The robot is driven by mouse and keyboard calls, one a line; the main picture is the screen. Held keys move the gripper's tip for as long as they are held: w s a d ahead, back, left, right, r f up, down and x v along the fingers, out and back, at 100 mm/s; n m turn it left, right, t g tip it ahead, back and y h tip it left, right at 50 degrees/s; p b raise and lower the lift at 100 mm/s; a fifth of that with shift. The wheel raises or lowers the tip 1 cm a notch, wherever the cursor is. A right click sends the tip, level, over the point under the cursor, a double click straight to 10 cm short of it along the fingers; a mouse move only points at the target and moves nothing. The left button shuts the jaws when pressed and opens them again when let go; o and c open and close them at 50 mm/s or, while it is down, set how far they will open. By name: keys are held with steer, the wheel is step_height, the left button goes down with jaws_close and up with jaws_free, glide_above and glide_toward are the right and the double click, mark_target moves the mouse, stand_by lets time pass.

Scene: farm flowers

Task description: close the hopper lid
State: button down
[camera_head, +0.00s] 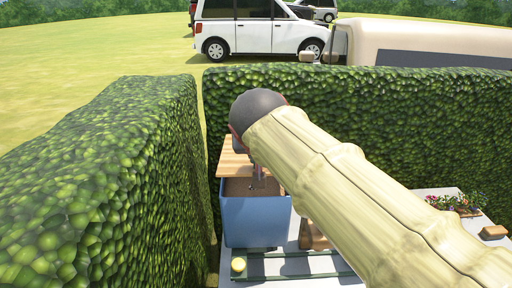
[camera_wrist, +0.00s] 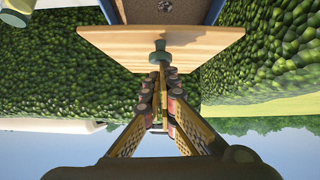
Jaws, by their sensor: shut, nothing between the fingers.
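The blue hopper (camera_head: 250,222) stands in the corner between hedges, with brown contents showing through its open top. Its wooden lid (camera_head: 232,163) is at the hopper's far side, leaving much of the top uncovered. In the wrist view the lid (camera_wrist: 205,40) spans the upper picture, with a grey-green knob (camera_wrist: 160,48) on it and the hopper's blue wall (camera_wrist: 213,10) beyond. My gripper (camera_wrist: 160,72) is shut and empty, its fingertips pointing at the knob; I cannot tell whether they touch it. In the head view my gripper (camera_head: 258,180) is small and partly hidden by my arm.
Hedges stand close on the left (camera_head: 100,190) and behind (camera_head: 370,115). Flowers (camera_head: 455,202) are at the right. Vehicles stand beyond the back hedge.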

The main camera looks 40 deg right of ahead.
steer(key=f+b, duration=0.1)
steer(key=f, duration=0.1)
steer(key=s+a+f+b, duration=0.1)
steer(key=f+b, duration=0.3)
steer(key=f, duration=0.1)
steer(key=shift+s+a, duration=0.15)
steer(key=shift+s, duration=0.2)
steer(key=shift+f, duration=0.1)
steer(key=shift+r, duration=0.45)
steer(key=s+a+f+p+v, duration=0.1)
steer(key=p+v, duration=0.2)
steer(key=v, duration=0.8)
steer(key=shift+f, duration=0.25)
